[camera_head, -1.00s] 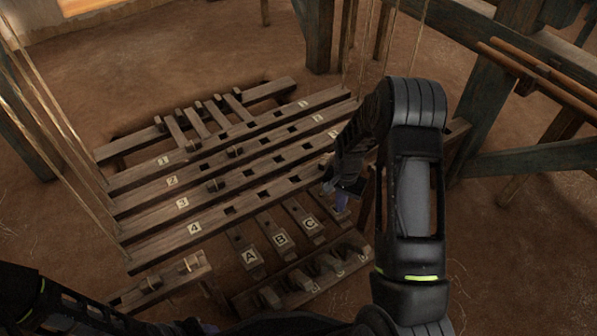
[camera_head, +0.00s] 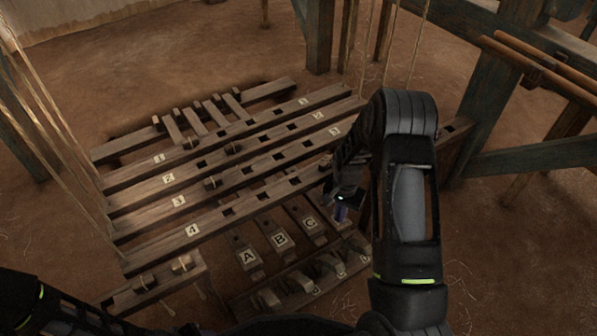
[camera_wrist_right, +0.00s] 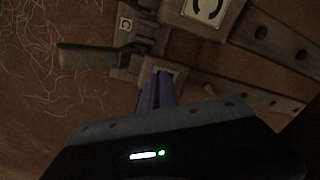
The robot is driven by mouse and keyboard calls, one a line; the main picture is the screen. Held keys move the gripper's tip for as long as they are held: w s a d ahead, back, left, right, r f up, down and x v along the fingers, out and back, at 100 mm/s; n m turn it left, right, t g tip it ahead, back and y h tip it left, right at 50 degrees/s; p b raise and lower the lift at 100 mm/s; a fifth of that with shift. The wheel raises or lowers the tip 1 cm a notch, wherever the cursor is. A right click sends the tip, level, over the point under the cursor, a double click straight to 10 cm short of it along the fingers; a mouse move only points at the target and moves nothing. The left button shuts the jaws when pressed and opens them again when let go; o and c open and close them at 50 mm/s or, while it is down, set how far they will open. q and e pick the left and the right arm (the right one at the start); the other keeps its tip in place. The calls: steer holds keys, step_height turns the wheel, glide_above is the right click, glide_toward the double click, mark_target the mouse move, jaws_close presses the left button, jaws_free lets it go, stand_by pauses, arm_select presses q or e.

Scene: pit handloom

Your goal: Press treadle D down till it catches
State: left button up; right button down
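Treadles A (camera_head: 248,257), B (camera_head: 280,240) and C (camera_head: 309,223) lie side by side in the head view. The place to the right of C is covered by my right gripper (camera_head: 341,208), which points down there. In the right wrist view its purple fingers (camera_wrist_right: 158,92) are together, with only a thin dark line between them. Their tips are over a pale label plate (camera_wrist_right: 172,73) on a wooden bar, probably treadle D; its letter is hidden. I cannot tell whether they touch it. The left arm (camera_head: 60,310) shows at the lower left; its gripper is not clear.
Several long numbered beams, such as beam 4 (camera_head: 215,220), lie above the treadles. A row of wooden catch blocks (camera_head: 298,281) stands in front of them. A wooden handle (camera_wrist_right: 85,57) shows in the right wrist view. Frame posts (camera_head: 485,85) stand at the right.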

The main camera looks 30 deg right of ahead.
steer(key=shift+f, duration=0.65)
steer(key=shift+w+f, duration=0.15)
steer(key=shift+f, duration=1.95)
steer(key=shift+r, duration=0.1)
step_height(320, 180, up, 4)
steer(key=p, duration=0.3)
steer(key=shift+r, duration=0.45)
